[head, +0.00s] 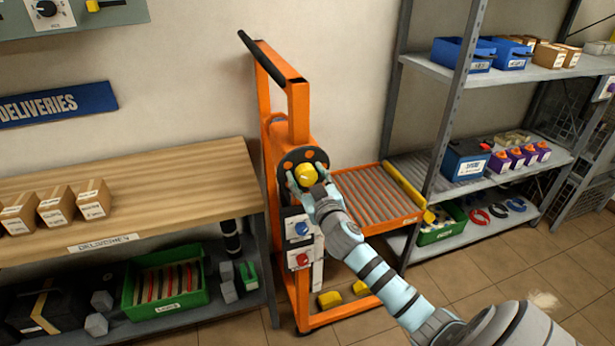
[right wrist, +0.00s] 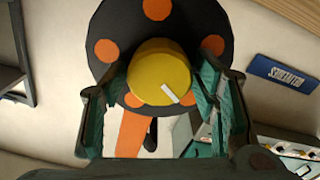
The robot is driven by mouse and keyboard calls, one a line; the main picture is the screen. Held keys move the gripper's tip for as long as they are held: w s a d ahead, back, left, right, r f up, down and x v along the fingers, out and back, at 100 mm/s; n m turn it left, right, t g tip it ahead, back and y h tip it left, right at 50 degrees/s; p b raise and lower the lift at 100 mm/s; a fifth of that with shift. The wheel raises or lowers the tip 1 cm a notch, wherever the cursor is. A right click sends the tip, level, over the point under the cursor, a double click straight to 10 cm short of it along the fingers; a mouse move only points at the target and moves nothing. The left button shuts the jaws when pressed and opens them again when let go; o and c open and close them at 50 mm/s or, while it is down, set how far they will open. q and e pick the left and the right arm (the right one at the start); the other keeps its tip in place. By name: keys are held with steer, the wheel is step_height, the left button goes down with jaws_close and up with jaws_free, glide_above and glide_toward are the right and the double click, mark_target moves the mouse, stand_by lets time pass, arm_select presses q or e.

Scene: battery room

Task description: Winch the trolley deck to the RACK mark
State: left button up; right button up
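The orange trolley (head: 298,110) stands between the wooden bench and the metal rack. Its roller deck (head: 365,200) sticks out to the right, roughly level with the rack's middle shelf. A yellow winch knob (head: 306,175) sits on a black disc with orange dots; it also shows in the right wrist view (right wrist: 155,75). My right gripper (head: 307,178) has its fingers on either side of the knob (right wrist: 162,72). I cannot tell whether they press on it. A blue knob (head: 302,229) and a red knob (head: 302,260) sit below. I cannot make out the RACK mark. My left gripper is out of view.
The rack (head: 515,175) holds a dark battery (head: 467,160) and purple-and-orange items on its middle shelf. A yellow strip (head: 405,186) lies between deck and rack. The bench (head: 160,190) at left carries several cartons. Tiled floor (head: 480,270) is open at right.

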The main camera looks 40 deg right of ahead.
steer(key=c, duration=0.7)
steer(key=n+p, duration=0.1)
steer(key=n, duration=0.1)
steer(key=shift+r+n, duration=0.1)
steer(key=shift+n, duration=0.2)
steer(key=shift+n+p, duration=0.3)
steer(key=shift+n, duration=1.1)
steer(key=shift+f, duration=0.2)
steer(key=o, duration=1.1)
steer(key=shift+o, duration=0.2)
